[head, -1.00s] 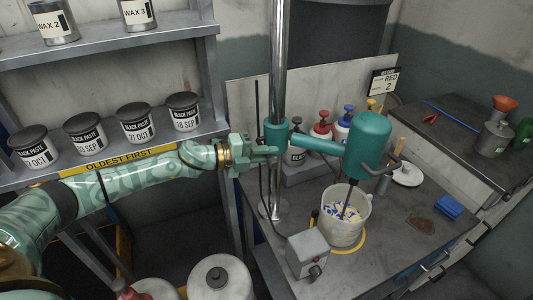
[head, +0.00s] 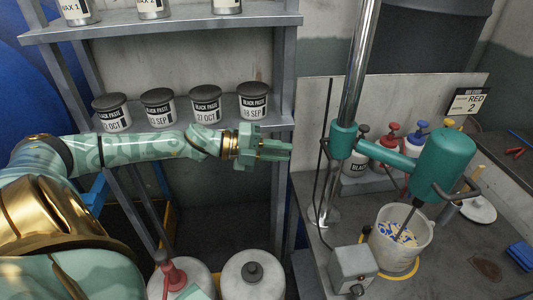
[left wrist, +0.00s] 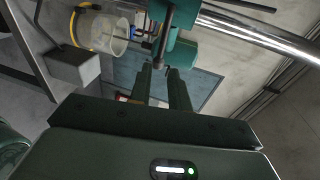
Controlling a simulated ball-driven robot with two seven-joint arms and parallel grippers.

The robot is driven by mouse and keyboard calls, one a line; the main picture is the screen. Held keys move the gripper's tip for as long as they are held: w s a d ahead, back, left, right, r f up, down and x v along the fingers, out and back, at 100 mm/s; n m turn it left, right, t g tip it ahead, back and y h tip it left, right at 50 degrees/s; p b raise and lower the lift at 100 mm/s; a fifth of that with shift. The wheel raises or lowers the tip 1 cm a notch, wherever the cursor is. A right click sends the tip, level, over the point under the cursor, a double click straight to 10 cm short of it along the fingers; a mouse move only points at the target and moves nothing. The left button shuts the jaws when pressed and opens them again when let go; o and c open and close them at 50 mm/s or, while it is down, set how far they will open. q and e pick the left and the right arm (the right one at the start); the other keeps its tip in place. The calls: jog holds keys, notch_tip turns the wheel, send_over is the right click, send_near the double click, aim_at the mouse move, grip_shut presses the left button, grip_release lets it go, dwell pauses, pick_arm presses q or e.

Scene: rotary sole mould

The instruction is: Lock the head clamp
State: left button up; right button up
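The mixer's teal head clamp (head: 343,141) is a collar around the upright chrome pole (head: 357,75). A teal arm runs right from it to the teal mixer head (head: 444,163), whose shaft reaches into a pale bucket (head: 388,247). My left gripper (head: 285,151) points at the clamp from the left, with a clear gap before it. In the left wrist view my two fingers (left wrist: 160,80) stand apart with nothing held. A dark lever (left wrist: 164,42) shows just beyond their tips. Whether the clamp is locked cannot be told. My right gripper is out of view.
A grey control box (head: 352,268) stands on the bench in front of the pole. Several black paste tins (head: 158,107) line the shelf behind my left arm. Pump bottles (head: 388,146) stand behind the mixer arm. Two white lidded containers (head: 252,275) are below.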

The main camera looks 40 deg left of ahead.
pick_arm(q)
jog(key=shift+p+v, duration=0.35)
jog(key=shift+v, duration=1.4)
